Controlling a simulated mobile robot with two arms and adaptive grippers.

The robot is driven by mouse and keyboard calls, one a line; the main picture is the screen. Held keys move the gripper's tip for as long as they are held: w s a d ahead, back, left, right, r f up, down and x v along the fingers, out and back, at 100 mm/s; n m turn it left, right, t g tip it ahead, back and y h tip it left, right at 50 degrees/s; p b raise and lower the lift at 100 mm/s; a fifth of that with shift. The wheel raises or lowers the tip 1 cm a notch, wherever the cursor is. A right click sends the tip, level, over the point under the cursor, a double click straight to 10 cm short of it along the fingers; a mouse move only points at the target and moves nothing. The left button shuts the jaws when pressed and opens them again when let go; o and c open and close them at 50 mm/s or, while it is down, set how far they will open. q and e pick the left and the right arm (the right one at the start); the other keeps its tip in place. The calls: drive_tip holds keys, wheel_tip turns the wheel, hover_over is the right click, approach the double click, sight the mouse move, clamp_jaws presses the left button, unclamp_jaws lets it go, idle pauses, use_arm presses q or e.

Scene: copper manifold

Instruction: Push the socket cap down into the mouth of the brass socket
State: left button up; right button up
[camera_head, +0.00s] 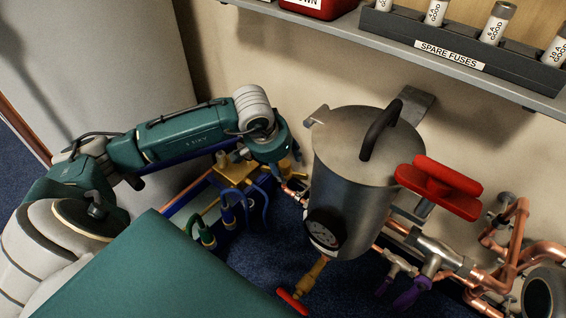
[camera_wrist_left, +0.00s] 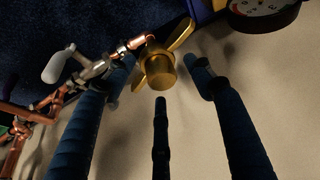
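A brass winged fitting (camera_wrist_left: 157,68) with a round stub shows in the left wrist view, beside a copper pipe end. I cannot tell whether it is the socket, the cap, or both together. My left gripper (camera_wrist_left: 160,80) has its dark blue fingers spread around the fitting, with a visible gap to the right finger; contact is unclear. In the head view, the left gripper (camera_head: 268,180) points down behind the steel pot's left side, near brass parts (camera_head: 235,170), and its fingertips are hard to make out. A separate cap cannot be told apart. My right gripper is not in view.
A steel pot (camera_head: 350,190) with a black lid handle and a gauge (camera_head: 323,230) stands right of the gripper. A red-handled valve (camera_head: 438,188) and copper pipes (camera_head: 510,250) lie farther right. A shelf with a fuse rack (camera_head: 465,50) is above.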

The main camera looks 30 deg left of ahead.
use_arm(q)
drive_tip(key=v, duration=1.2)
idle(0.3)
